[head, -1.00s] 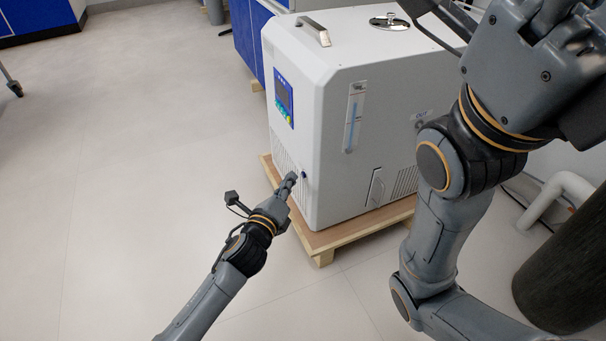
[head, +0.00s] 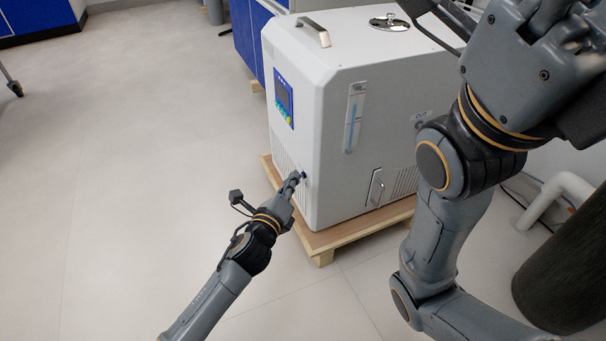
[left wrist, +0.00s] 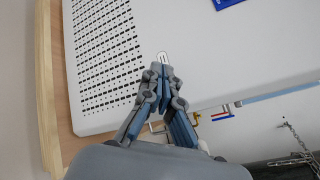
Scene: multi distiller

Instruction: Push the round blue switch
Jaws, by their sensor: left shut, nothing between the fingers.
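The round blue switch (head: 304,175) shows as a small dark blue knob low on the front of the white machine (head: 330,75), beside the vent slots. My left gripper (head: 296,176) is shut and empty, with its tips right at the switch; I cannot tell if they touch it. In the left wrist view, the closed fingertips (left wrist: 162,68) point at a small white-rimmed mark (left wrist: 164,57) on the machine's panel. The blue of the switch is not clearly visible there.
The machine stands on a wooden pallet (head: 328,240). Its display panel (head: 284,98) is above the switch. A dark cylinder (head: 565,265) and white pipe (head: 545,202) stand at the right.

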